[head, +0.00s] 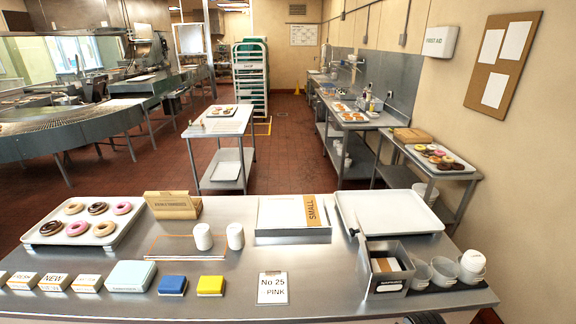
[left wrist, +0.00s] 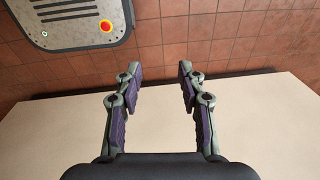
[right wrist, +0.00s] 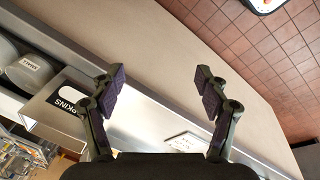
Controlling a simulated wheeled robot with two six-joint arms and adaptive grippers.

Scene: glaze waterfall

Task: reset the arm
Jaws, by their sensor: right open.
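My left gripper (left wrist: 160,72) is open and empty in the left wrist view, its fingers wide apart over a plain pale surface and red tiles. My right gripper (right wrist: 159,80) is open and empty in the right wrist view, near the counter's edge. A grey napkin box (right wrist: 62,112) and grey cups (right wrist: 28,68) lie to its left in that view. Neither gripper shows clearly in the head view. The steel counter (head: 225,288) there is in front of me.
A tray of donuts (head: 122,233) stands at the counter's left. White cups (head: 203,237), a blue block (head: 172,284), a yellow block (head: 211,285) and a clipboard (head: 272,288) are mid-counter. An empty tray (head: 390,211) and the napkin box (head: 388,250) are at right.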

